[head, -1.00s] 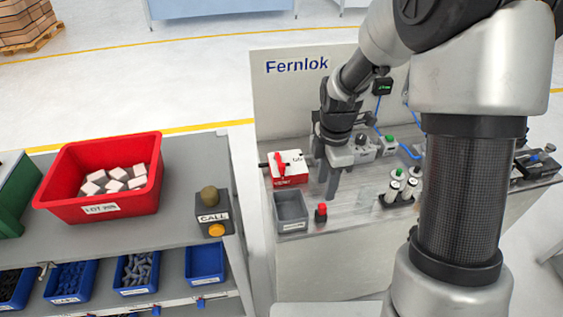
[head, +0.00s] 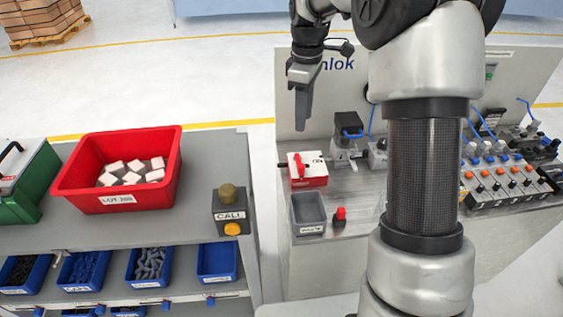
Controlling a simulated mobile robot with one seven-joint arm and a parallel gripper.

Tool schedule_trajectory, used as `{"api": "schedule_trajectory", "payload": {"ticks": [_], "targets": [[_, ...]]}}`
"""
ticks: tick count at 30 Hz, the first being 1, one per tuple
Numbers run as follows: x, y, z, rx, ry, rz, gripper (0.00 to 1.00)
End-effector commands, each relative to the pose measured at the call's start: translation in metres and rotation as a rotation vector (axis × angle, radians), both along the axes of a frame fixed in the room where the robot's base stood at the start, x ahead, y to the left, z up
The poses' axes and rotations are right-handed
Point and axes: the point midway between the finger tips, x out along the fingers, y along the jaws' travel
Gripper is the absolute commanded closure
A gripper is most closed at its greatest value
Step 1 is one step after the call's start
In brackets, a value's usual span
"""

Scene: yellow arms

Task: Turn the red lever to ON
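The red lever (head: 299,165) is on a small box (head: 313,181) with a white top and red sides. The box sits at the back left of the grey workbench. The lever stands roughly upright in the picture, along the box's left part. Black print on the white top is too small to read. My gripper (head: 302,123) hangs in the air above the box, pointing down, and appears apart from it. Its fingers show edge-on as one dark shape, so its opening cannot be judged. I see nothing held in it.
A grey bin (head: 308,209) and a red button (head: 340,213) stand in front of the lever box. A grey device (head: 347,135) is close on its right. The upright back panel (head: 290,90) is behind. A side table with a red crate (head: 118,198) is on the left.

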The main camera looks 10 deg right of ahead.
Motion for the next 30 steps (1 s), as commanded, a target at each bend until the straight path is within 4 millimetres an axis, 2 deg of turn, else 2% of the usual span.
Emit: {"api": "schedule_trajectory", "payload": {"ticks": [5, 21, 25, 30], "targets": [[0.0, -0.001, -0.02, 0.0, 0.004, -0.008, 0.64], [0.0, 0.0, -0.135, -0.001, 0.005, -0.003, 0.64], [0.0, -0.001, -0.155, -0.001, 0.003, -0.004, 0.64], [0.001, -0.001, -0.168, -0.001, 0.0, -0.004, 0.64]]}}
